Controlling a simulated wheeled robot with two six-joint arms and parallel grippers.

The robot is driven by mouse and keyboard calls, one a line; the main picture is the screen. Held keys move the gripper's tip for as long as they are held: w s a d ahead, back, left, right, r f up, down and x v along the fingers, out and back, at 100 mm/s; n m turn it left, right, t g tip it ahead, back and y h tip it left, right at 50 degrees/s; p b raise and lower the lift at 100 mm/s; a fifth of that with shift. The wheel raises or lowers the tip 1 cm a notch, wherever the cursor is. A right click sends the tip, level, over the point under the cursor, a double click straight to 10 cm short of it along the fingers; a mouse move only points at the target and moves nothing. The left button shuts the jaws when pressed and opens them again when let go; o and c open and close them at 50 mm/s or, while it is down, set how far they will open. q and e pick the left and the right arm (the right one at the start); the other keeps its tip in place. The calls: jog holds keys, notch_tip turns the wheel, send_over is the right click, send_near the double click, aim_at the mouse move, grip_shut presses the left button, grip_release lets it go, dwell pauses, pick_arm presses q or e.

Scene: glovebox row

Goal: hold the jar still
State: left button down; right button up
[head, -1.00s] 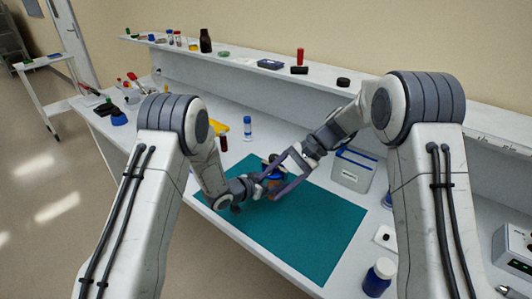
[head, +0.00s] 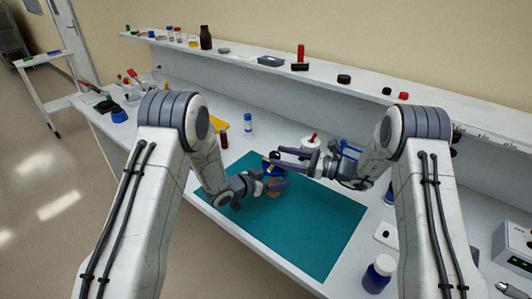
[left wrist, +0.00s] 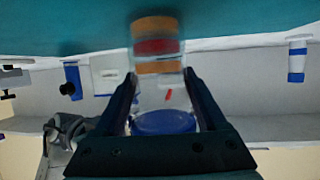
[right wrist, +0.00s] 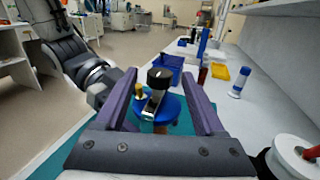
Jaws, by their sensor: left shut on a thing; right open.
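The jar (left wrist: 160,92) is clear with a blue lid and orange and red bands. It appears inverted in the left wrist view. In the head view its blue lid (head: 274,170) and orange part show over the teal mat (head: 310,220). My left gripper (head: 266,183) is shut on the jar's side. My right gripper (head: 278,163) is open at lid height. In the right wrist view, the blue lid (right wrist: 172,108) lies between its spread fingers, with gaps visible. A black knob (right wrist: 160,78) and a small yellow knob stand on top of the lid.
A white pot with a red knob (head: 310,142) stands beside my right wrist. A blue-and-white bottle (head: 248,124), a dark red vial (head: 223,138) and a yellow tray (head: 218,123) stand further back. A blue bottle (head: 378,275) stands near the front. The mat's near right is clear.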

aim_at(266, 160)
jog(key=x, duration=0.5)
jog(key=shift+w+a, duration=0.15)
jog(key=shift+a, duration=0.2)
grip_shut()
